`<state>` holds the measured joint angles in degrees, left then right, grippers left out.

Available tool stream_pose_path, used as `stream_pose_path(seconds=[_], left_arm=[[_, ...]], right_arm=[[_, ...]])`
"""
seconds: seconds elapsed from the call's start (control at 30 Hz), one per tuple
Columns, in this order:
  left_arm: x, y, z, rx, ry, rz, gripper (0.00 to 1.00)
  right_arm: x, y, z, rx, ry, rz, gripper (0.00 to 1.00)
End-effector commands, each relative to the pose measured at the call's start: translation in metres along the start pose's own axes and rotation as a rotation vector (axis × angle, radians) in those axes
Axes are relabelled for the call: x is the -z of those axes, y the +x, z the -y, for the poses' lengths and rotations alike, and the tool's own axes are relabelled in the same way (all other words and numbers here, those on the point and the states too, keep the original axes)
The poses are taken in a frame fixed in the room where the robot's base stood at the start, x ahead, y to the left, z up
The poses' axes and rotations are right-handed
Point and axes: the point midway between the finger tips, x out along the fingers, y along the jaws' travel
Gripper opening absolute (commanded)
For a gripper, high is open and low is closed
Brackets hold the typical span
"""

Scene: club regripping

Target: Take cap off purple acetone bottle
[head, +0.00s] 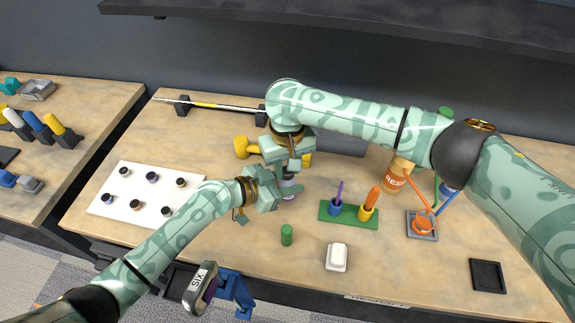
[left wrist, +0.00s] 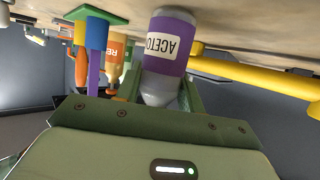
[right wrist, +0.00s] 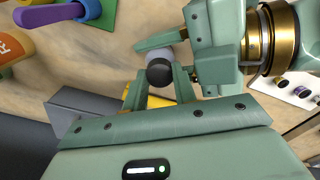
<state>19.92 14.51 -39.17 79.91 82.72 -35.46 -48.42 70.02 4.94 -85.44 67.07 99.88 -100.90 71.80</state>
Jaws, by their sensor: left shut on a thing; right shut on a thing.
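The purple acetone bottle (left wrist: 165,50) stands upright on the bench, appearing upside down in the left wrist view. A small part of the bottle (head: 288,186) shows between the grippers in the head view. My left gripper (head: 289,189) is shut around the bottle from the side. My right gripper (head: 291,165) is above the bottle, pointing down. In the right wrist view my right gripper (right wrist: 160,80) is shut on the dark cap (right wrist: 160,72). The cap appears to be at the bottle's top; whether it is loosened I cannot tell. The cap is hidden in the left wrist view.
Yellow dumbbell-like object (head: 242,148) is close behind the grippers. A green holder (head: 348,216) with cups stands right, an orange bottle (head: 395,177) behind it. A green cylinder (head: 286,235) and white block (head: 336,257) are in front. A white board (head: 130,205) with several dark-topped pieces lies left.

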Motion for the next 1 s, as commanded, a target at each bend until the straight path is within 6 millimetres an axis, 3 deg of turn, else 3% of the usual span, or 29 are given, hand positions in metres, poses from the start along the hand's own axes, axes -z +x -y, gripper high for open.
stream_pose_path(seconds=[0.9, 0.93, 1.0], left_arm=[[-0.0008, 0.0, -0.0006, -0.001, 0.0, 0.002, 0.0], [-0.0008, 0.0, -0.0006, -0.001, 0.0, 0.002, 0.0], [-0.0008, 0.0, -0.0007, -0.001, 0.0, 0.002, 0.0]], right_arm=[[-0.0005, -0.0021, -0.0005, -0.001, -3.052, 0.002, 0.0], [-0.0005, -0.0021, -0.0006, 0.001, 3.135, -0.002, 0.0], [-0.0006, -0.0022, -0.0008, 0.001, 2.928, -0.003, 0.0]])
